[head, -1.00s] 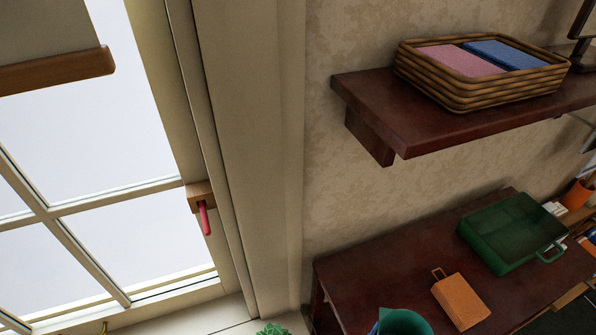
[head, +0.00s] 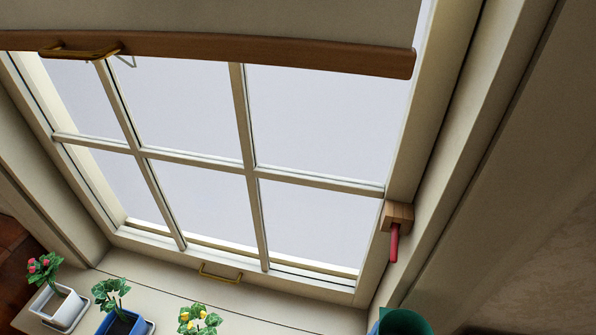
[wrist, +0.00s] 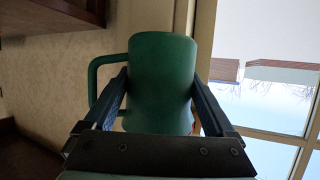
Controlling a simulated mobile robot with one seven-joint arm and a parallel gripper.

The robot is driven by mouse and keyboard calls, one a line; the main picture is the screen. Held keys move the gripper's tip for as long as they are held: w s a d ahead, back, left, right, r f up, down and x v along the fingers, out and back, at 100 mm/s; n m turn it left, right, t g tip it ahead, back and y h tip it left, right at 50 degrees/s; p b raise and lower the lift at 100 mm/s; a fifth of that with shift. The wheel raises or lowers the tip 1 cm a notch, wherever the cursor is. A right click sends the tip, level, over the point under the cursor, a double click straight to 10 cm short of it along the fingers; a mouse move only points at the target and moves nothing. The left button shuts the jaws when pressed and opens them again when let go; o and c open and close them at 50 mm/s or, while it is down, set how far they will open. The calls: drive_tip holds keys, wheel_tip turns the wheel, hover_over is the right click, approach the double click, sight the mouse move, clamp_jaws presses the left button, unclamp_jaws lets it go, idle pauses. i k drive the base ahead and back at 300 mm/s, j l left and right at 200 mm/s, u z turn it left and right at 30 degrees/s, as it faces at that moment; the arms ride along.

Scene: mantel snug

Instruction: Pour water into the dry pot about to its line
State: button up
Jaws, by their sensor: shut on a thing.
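My gripper (wrist: 160,80) is shut on a green jug (wrist: 162,62), with one finger on each side of it in the wrist view. The jug's handle is at the left there. The jug's top also shows at the bottom edge of the head view (head: 405,322); its water is not visible. On the windowsill in the head view are a white pot (head: 62,307) with a pink-flowered plant, a blue pot (head: 120,325) with a green plant, and a yellow-flowered plant (head: 198,320) whose pot is cut off. I cannot tell which soil is dry or see any line.
The windowsill (head: 150,285) runs below a paned window (head: 250,165) with a brass handle (head: 220,274). A wooden block with a red lever (head: 394,240) sticks out of the right frame. A blind with a wooden bar (head: 250,50) hangs above.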

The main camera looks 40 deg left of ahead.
sight(58, 304)
drive_tip(key=u, duration=2.75)
drive_tip(key=i+j+z, duration=0.2)
drive_tip(key=j, duration=0.15)
drive_tip(key=i+j+z, duration=0.2)
drive_tip(key=j, duration=0.2)
drive_tip(key=j+z, duration=0.2)
drive_tip(key=j, duration=0.15)
drive_tip(key=i+j+z, duration=0.2)
drive_tip(key=j, duration=0.25)
drive_tip(key=k, duration=0.05)
